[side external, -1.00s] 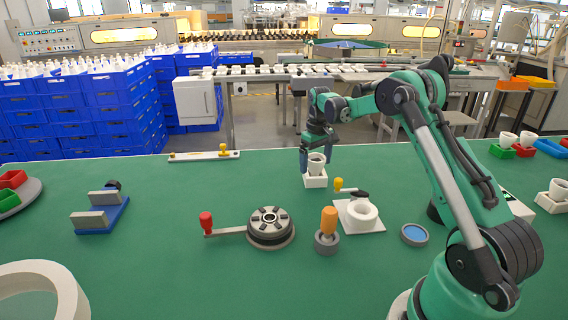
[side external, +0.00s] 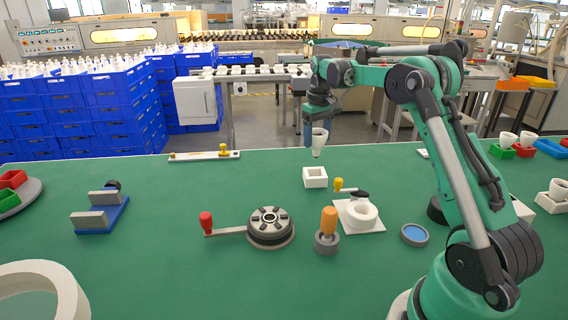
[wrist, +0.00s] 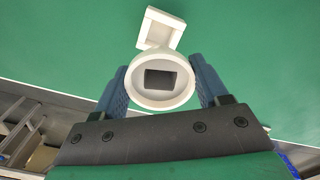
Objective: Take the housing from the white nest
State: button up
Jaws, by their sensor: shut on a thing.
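The housing (side external: 319,140) is a white cup that narrows to a stem at its lower end. My gripper (side external: 313,130) is shut on it and holds it upright in the air, above and apart from the white nest. In the wrist view, the housing (wrist: 165,98) shows its round rim and dark square inside, with a blue finger of my gripper (wrist: 164,88) on each side. The white nest (side external: 315,183) is a square block with an empty square opening, standing on the green table. It also shows beyond the housing in the wrist view (wrist: 159,15).
A yellow-handled white fixture with a ring (side external: 361,214) stands right of the nest. A dark round fixture with a red-knobbed crank (side external: 269,228) and an orange-handled tool (side external: 328,228) stand nearer.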

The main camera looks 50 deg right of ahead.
notch_tip(320, 180, up, 8)
jog(key=shift+f, duration=0.25)
dwell(0.5)
